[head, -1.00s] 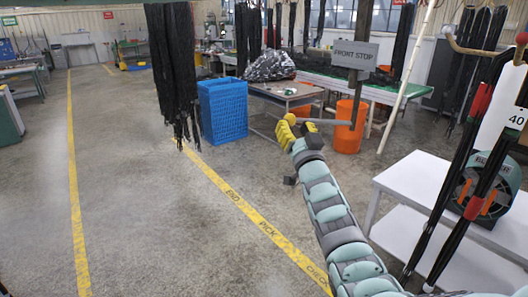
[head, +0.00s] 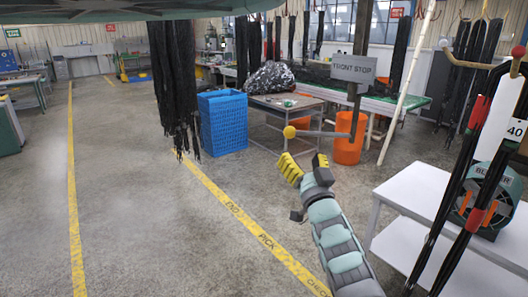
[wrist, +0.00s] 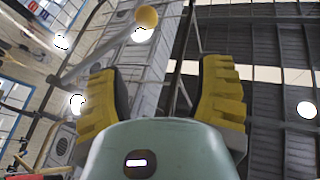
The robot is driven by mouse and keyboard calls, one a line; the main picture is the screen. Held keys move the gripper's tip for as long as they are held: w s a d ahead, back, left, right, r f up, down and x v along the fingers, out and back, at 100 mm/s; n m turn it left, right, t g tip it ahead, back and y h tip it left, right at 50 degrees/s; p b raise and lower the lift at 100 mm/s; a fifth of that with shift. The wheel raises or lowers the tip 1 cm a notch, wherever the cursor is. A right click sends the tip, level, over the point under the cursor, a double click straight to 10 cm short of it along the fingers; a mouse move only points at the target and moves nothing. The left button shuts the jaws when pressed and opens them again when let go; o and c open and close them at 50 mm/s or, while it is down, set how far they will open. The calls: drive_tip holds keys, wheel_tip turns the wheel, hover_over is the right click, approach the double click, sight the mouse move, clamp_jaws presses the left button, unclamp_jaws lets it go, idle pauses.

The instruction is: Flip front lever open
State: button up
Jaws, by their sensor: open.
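The front lever is a grey bar (head: 325,134) with a yellow ball knob (head: 290,131). It sticks out nearly level to the left from the post under the grey FRONT STOP sign (head: 353,68). My gripper (head: 305,163) is open and empty, below the knob and apart from it in the head view. In the wrist view my gripper's two yellow ribbed fingers (wrist: 162,72) are spread wide.
A blue crate (head: 222,123) and a work table (head: 270,112) stand behind the lever. An orange bin (head: 348,146) is by the post. A white table (head: 425,205) and black hanging hoses (head: 465,180) are at the right. More hoses (head: 175,90) hang at the left. The floor between is clear.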

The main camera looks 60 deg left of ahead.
drive_tip(key=v, duration=0.6)
idle(0.5)
